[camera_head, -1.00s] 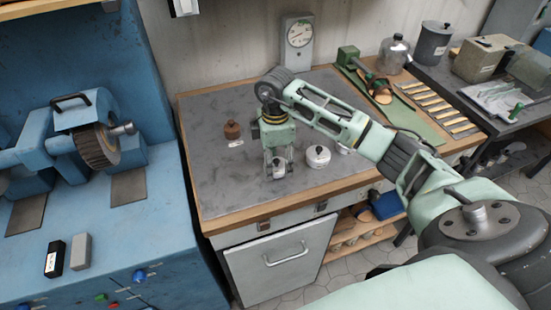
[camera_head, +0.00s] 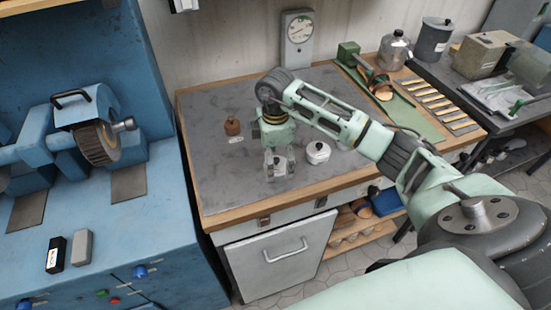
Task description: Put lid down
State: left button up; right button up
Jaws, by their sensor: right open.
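My right gripper (camera_head: 279,171) is open and points down, low over the front middle of the grey-topped bench (camera_head: 225,190). A small pale piece with a dark spot, likely the lid (camera_head: 278,160), shows between its fingers. The fingers partly hide it, and I cannot tell whether it touches the bench top. A round white pot (camera_head: 318,153) with a small dark knob stands just right of the gripper, apart from it. My left gripper is out of view.
A gauge (camera_head: 298,35) stands at the wall. A green mat (camera_head: 405,115) with tools lies right. A blue grinding machine (camera_head: 90,130) stands left. The bench's left front is clear.

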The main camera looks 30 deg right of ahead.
aim_at(276, 159)
jog(key=shift+r, duration=0.65)
notch_tip(276, 159, up, 11)
jog(key=b, duration=0.2)
